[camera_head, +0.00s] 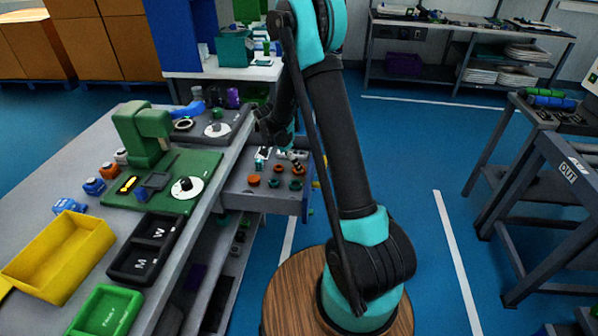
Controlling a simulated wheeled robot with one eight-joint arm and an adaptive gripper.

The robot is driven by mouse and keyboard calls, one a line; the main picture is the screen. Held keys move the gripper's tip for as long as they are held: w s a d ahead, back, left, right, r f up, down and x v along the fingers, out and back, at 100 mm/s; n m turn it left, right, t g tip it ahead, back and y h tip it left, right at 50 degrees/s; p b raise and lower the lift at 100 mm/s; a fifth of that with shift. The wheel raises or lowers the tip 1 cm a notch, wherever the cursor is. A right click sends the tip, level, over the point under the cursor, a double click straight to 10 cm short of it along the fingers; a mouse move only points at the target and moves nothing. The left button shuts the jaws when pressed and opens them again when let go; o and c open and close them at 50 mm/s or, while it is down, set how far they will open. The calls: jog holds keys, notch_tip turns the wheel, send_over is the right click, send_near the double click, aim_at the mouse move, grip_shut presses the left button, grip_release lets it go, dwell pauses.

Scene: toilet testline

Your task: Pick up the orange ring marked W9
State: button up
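Several small orange (253,181) and dark green (296,185) round pieces lie in the open grey drawer (238,201) under the table's right edge. Two more orange pieces show farther back, one near the drawer's middle (279,169). The markings are too small to read, so I cannot tell which one is W9. My gripper (268,132) hangs near the far end of the drawer, partly hidden by my own arm. Its fingers are dark and unclear, and I cannot tell whether it is open or holds anything.
On the table are a green press (146,135), a black tray marked M and W (147,248), a yellow bin (62,256), a green bin (103,311) and small blue and orange parts. A dark metal frame marked OUT (572,170) stands right. Blue floor between is clear.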

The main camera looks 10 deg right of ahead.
jog(key=shift+x, duration=1.85)
jog(key=shift+c, duration=0.6)
jog(key=c, duration=1)
